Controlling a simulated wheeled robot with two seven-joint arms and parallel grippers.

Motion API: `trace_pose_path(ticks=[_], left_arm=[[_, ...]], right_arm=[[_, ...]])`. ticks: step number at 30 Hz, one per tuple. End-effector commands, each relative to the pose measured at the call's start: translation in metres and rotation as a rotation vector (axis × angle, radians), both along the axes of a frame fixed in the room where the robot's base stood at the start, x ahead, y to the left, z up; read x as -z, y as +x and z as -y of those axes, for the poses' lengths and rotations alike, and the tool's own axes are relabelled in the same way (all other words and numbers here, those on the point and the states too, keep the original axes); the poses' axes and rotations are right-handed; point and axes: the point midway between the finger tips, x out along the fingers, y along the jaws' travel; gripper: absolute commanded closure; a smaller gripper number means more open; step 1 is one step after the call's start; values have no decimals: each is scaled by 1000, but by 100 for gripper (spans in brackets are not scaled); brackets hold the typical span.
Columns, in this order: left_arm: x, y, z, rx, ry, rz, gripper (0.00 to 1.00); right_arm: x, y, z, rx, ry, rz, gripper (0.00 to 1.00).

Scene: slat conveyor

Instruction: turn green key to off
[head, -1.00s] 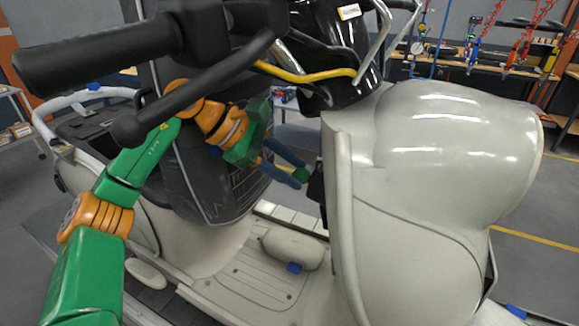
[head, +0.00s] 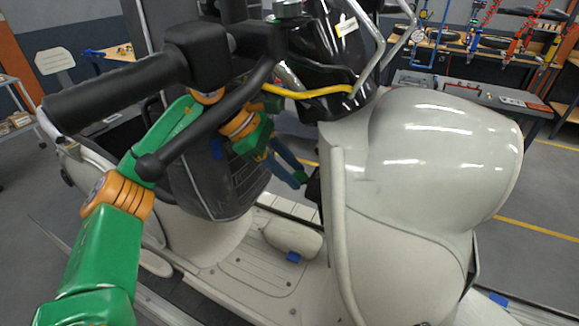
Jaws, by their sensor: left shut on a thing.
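The green key (head: 300,177) sits at the dark lock on the inner side of the scooter's pale front shield (head: 338,215). Only a small green part of it shows. My left gripper (head: 296,179) reaches in under the handlebar, with its blue fingers shut on the key. The fingers hide most of the key, so I cannot tell which way it is turned. My right gripper is not in view.
The black handlebar grip (head: 115,95) and a lever (head: 205,125) pass over my left arm. A yellow cable (head: 310,92) runs above the gripper. Workbenches stand behind.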

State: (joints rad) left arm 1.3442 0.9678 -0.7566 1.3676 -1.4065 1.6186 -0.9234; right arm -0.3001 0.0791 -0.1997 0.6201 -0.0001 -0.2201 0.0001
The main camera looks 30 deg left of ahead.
Motion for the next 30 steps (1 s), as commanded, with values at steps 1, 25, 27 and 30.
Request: trace_pose_path(ticks=[1,25,27,30], left_arm=[[2,-1,0,1,2,-3,100],[-1,4,0,-24,-12,-159,7],[-1,3,-1,-24,-11,-150,7],[1,2,-1,-18,-6,-100,7]], right_arm=[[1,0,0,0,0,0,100],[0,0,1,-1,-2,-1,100],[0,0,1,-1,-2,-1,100],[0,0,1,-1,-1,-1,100]])
